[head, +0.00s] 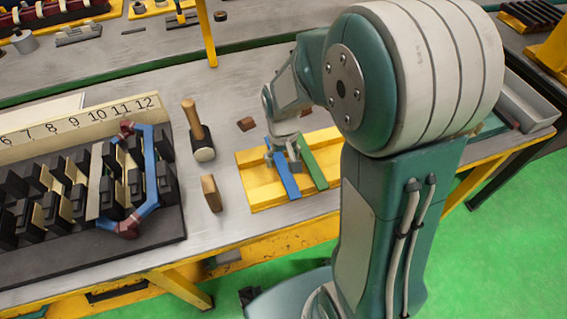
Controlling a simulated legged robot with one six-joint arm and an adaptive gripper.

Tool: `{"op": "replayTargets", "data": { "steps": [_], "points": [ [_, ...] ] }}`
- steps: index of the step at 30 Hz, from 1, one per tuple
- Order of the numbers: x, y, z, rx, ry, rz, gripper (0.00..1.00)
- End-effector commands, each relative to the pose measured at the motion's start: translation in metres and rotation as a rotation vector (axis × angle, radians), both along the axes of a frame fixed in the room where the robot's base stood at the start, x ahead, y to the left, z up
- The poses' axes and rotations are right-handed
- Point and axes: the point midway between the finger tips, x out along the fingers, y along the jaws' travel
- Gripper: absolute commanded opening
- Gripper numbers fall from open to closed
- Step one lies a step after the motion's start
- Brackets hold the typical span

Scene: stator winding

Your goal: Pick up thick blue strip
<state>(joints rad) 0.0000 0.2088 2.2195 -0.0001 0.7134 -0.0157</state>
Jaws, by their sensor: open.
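A blue strip (286,177) lies on a yellow block (262,199) on the workbench, slanting down to the right. A green strip (313,167) lies beside it on the right, on the same block. I cannot tell the blue strip's thickness from this view. My gripper (293,152) is open over the block, between the upper parts of the two strips and close to both. Whether it touches the blue strip is hard to tell. My arm hides the block's right side.
Further left is a black slotted stator (80,248) with a blue coil (150,170) and a numbered board (85,125). A yellow post (206,35) rises behind.

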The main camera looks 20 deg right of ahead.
Motion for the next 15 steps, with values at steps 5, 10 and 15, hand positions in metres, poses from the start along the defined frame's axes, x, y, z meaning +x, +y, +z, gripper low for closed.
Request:
{"op": "replayTargets", "data": {
  "steps": [5,10,15],
  "points": [
    [0.0001,0.0003,0.0,0.0,0.0,0.001,0.83],
    [0.0001,-0.0003,0.0002,0.001,0.0,0.0,0.12],
    [-0.0001,-0.0012,0.0001,0.001,0.0,-0.001,0.0]
  ]
}}
